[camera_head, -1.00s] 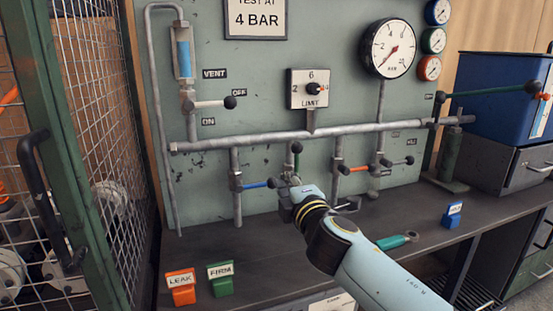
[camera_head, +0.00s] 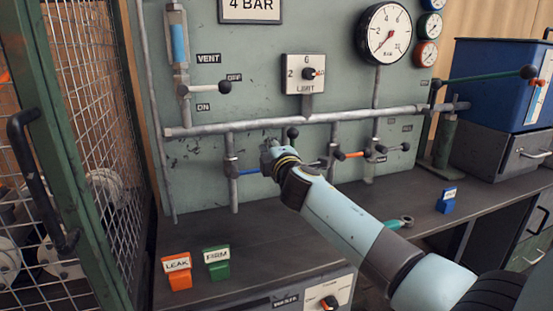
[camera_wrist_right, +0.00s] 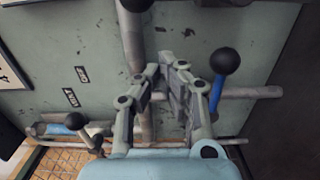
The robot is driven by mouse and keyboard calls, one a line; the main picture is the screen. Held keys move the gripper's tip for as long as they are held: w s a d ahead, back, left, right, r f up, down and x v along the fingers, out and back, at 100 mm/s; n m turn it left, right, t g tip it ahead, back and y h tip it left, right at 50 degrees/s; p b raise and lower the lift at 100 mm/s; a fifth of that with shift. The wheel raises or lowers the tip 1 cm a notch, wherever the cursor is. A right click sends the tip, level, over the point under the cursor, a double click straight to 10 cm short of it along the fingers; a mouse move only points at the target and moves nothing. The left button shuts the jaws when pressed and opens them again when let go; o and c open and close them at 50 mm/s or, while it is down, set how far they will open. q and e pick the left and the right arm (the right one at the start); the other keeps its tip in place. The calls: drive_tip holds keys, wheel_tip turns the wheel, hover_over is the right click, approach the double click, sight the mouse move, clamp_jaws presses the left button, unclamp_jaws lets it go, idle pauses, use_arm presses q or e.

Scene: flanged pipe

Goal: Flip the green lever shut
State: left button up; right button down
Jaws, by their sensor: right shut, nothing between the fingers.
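A long green lever (camera_head: 485,77) with a dark ball reaches right from the main pipe's right end, nearly level. My right gripper (camera_head: 270,148) is shut and empty, left of the middle lever's ball and just below the main pipe. The wrist view shows its closed fingers (camera_wrist_right: 165,75) near the panel. My left gripper is out of view.
A blue lever (camera_head: 249,171) lies close below my right gripper; its black ball (camera_wrist_right: 225,60) shows beside the fingers. An orange lever (camera_head: 348,155) is to the right. The main pipe (camera_head: 250,125) runs above. LEAK (camera_head: 177,271) and FIRM (camera_head: 216,262) blocks stand on the bench.

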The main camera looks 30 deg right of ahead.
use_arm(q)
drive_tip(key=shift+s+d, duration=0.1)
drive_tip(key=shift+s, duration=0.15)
use_arm(e)
drive_tip(key=shift+d, duration=2)
drive_tip(key=shift+s, duration=0.1)
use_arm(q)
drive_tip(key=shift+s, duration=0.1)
